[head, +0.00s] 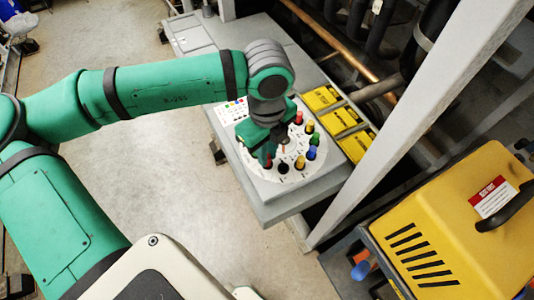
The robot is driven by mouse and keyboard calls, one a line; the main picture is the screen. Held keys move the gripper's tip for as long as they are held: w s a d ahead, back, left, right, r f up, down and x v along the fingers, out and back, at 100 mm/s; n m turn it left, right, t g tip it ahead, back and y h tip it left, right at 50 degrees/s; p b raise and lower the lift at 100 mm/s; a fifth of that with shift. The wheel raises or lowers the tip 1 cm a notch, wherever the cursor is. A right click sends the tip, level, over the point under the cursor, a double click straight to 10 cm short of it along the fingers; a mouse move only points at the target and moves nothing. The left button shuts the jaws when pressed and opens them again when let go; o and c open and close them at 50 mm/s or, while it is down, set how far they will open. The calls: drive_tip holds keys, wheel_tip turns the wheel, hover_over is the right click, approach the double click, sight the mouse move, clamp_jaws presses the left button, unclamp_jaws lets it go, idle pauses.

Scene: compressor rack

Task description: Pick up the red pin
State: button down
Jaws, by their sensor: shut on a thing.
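My gripper (279,149) points down over the round white plate (285,180) on the grey bench. It is shut on a thin reddish piece (283,148), which looks like the red pin; the fingers hide much of it. I cannot tell whether its lower end is clear of the plate. Other red-topped pieces show at the plate's upper edge (298,118) and just below the gripper (268,162).
Black (283,168), orange (299,162), blue (311,152) and green (314,139) pieces stand around the plate's rim. Yellow boxes (355,146) line the bench's right side. A grey post (400,110) and a yellow machine (450,225) stand to the right. The floor at left is open.

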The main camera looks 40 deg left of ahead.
drive_tip(key=shift+r, duration=0.4)
drive_tip(key=s+a+r, duration=0.8)
drive_tip(key=a+r, duration=0.3)
drive_tip(key=shift+s+r, duration=0.3)
drive_tip(key=shift+r, duration=0.05)
drive_tip(key=shift+w, duration=0.1)
